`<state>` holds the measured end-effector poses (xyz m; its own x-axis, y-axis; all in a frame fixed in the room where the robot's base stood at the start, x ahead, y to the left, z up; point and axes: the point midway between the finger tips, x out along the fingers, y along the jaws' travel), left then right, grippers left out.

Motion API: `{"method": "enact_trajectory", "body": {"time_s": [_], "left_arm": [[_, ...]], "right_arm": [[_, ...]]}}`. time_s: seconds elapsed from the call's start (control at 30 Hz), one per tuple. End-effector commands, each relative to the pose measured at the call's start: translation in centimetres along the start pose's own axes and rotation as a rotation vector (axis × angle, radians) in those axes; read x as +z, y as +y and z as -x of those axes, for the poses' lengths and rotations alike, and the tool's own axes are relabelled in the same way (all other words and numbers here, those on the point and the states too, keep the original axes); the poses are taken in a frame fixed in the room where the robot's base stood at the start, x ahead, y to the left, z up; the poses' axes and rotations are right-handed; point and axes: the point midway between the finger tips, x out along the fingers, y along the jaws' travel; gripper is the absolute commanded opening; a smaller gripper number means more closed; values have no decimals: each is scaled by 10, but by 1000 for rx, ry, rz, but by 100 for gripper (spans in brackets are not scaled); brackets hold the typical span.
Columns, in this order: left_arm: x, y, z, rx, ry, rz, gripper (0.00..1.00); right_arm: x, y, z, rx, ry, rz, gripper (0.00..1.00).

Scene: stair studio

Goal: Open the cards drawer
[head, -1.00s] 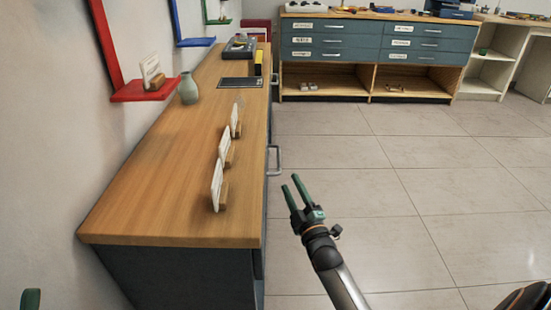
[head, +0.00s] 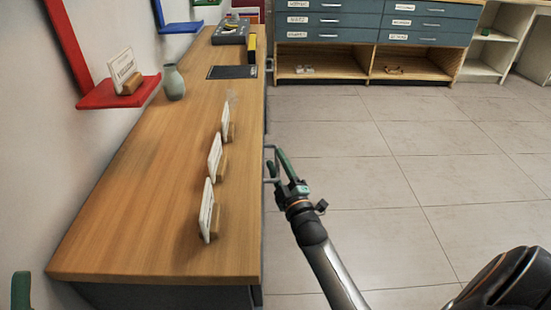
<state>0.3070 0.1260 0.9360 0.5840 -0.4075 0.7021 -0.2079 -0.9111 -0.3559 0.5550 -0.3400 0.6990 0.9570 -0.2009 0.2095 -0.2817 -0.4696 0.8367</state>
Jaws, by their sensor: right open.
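A grey bar handle (head: 267,149) stands out from the right side of the wood-topped counter (head: 150,225). My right gripper (head: 277,160), with green fingers, is open at this handle. The fingers overlap the handle in the picture; I cannot tell whether the bar lies between them or touches them. The drawer front behind the handle is hidden by the counter edge, and no cards label is readable there. Only a green finger of my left gripper (head: 21,290) shows at the lower left edge.
Several white cards in wooden holders (head: 214,165) line the counter's right edge. A green vase (head: 173,83) and a dark mat (head: 232,72) stand farther back. A blue drawer cabinet (head: 375,22) with small labels stands at the back. The tiled floor on the right (head: 400,165) is clear.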

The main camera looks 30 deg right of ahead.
Motion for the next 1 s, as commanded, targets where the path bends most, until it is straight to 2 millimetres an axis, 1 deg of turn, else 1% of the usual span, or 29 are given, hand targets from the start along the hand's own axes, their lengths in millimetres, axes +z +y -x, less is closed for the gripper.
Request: {"method": "enact_trajectory", "body": {"time_s": [0.3, 0.6, 0.7, 1.0], "left_arm": [[0, -1, 0, -4, 0, 0, 50], [0, -1, 0, -5, 0, 0, 50], [0, -1, 0, -5, -1, 1, 50], [0, -1, 0, -5, -2, 1, 50]], "right_arm": [[0, 0, 0, 0, 0, 0, 44], [0, 0, 0, 0, 0, 0, 10], [0, 0, 0, 0, 0, 0, 0], [0, 0, 0, 0, 0, 0, 0]]}}
